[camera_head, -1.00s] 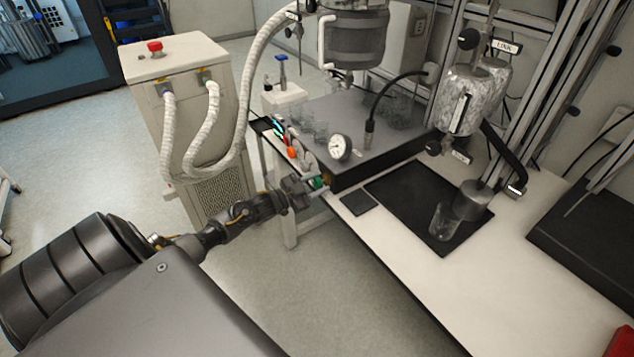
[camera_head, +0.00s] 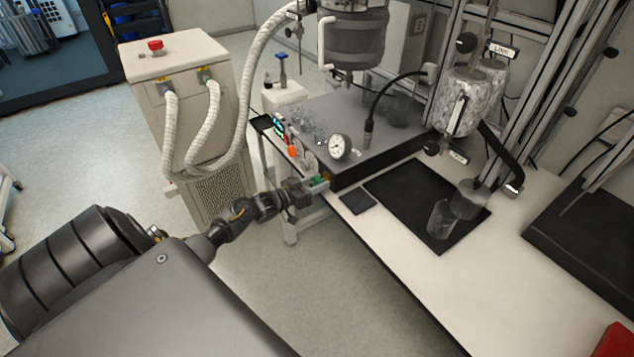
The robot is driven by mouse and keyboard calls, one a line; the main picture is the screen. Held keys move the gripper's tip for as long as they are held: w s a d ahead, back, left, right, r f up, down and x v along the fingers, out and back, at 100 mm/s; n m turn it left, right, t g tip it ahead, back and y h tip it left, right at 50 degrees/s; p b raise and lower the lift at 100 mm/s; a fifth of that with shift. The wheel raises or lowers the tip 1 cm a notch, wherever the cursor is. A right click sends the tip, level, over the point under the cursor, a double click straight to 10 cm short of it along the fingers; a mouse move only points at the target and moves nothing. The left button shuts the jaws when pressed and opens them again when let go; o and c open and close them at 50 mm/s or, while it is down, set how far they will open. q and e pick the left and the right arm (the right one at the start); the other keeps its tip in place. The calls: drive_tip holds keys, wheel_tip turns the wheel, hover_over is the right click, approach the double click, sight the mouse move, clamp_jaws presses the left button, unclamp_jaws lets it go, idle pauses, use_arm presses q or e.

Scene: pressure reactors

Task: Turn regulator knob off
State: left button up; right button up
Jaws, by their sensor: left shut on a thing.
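The regulator knob looks like the small green part (camera_head: 317,181) at the front left corner of the dark reactor base, below the round white pressure gauge (camera_head: 340,147). My left gripper (camera_head: 312,186) reaches in from the left at the table's edge and is shut on this green knob. The fingers hide part of the knob, so its turned angle cannot be told. An orange-red part (camera_head: 292,151) sits a little behind, beside the glassware. My right gripper is not in view.
The reactor base (camera_head: 400,152) carries glassware and a hanging vessel (camera_head: 353,40). A black mat (camera_head: 400,190) with a clear beaker (camera_head: 440,219) lies to the right. A beige cabinet with hoses (camera_head: 150,62) stands left.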

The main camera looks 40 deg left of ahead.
use_arm(q)
drive_tip(key=shift+f, duration=0.1)
idle(0.3)
drive_tip(key=o, duration=1)
drive_tip(key=shift+c, duration=0.2)
drive_tip(key=b+v, duration=0.2)
drive_tip(key=v, duration=0.9)
